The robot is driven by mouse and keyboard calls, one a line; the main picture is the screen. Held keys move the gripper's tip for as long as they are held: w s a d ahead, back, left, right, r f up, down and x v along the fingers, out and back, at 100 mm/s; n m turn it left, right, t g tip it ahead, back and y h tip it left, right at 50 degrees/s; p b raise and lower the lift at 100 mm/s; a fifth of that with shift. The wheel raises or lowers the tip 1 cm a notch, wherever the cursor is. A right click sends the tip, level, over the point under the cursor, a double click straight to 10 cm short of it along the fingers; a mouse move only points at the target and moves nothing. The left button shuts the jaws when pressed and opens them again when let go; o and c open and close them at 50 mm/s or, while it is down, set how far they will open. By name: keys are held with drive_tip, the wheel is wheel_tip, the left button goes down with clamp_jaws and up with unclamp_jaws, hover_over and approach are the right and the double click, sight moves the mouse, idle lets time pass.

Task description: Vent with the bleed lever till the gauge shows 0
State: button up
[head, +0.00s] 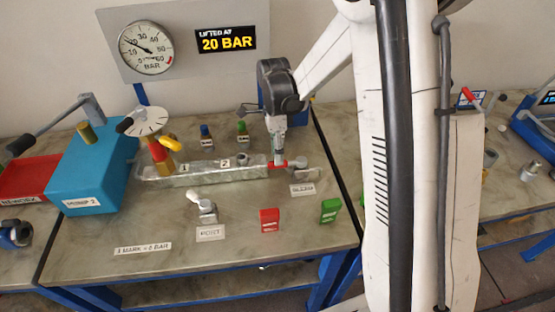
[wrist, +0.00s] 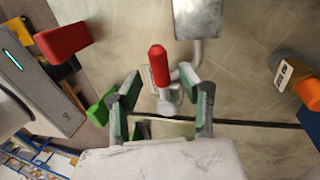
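The bleed lever, a red handle on a small grey valve, sits at the right end of the metal block beside the BLEED label (head: 302,190). Its red handle (head: 279,165) also shows in the wrist view (wrist: 159,66), pointing up the picture. My gripper (head: 278,152) is over the lever, fingers downward. In the wrist view my gripper (wrist: 160,86) is open, with one finger on each side of the lever and visible gaps. The round gauge (head: 146,47) on the back panel has its needle near 20. The sign (head: 225,39) reads "LIFTED AT 20 BAR".
The metal block (head: 215,177) carries labels 1 and 2. A PORT fitting (head: 206,211), a red block (head: 269,220) and a green block (head: 330,210) are in front. The front-left bench is mostly clear.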

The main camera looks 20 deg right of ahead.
drive_tip(key=shift+x, duration=1.35)
clamp_jaws()
